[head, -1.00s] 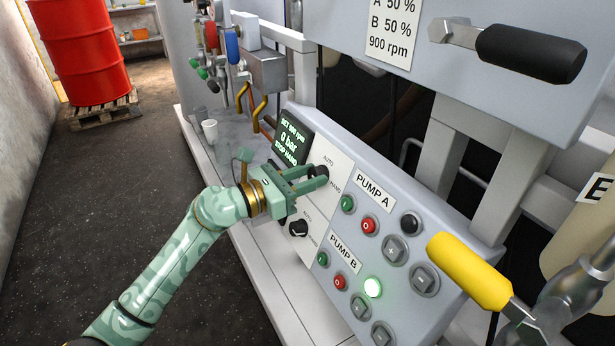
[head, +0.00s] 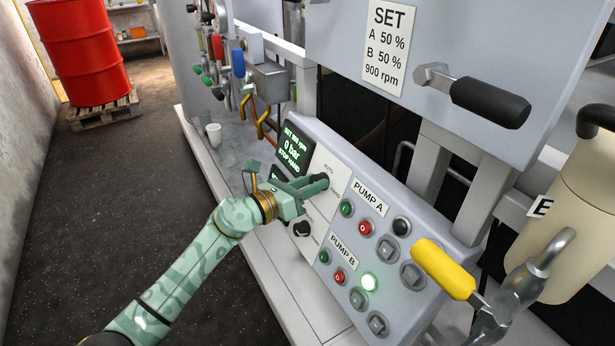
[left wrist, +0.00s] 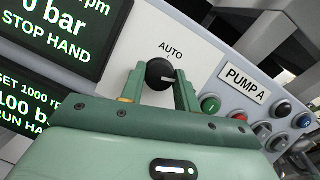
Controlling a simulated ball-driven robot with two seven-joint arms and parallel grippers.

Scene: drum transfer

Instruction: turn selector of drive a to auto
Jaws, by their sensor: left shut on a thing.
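The black selector knob of Pump A (left wrist: 158,72) sits on the white strip of the panel, below the AUTO label. My left gripper (head: 318,184) is shut on this knob, with one finger on each side of it in the left wrist view. The knob's white mark points right, away from AUTO. In the head view the fingers hide most of the knob, near the HAND label. The Pump A display (left wrist: 58,30) reads 0 bar, STOP HAND. My right gripper is not in view.
The Pump B selector (head: 302,229) is just below my gripper. A yellow-handled lever (head: 443,268) and a black-handled lever (head: 490,102) stick out at the right. The floor at left is open.

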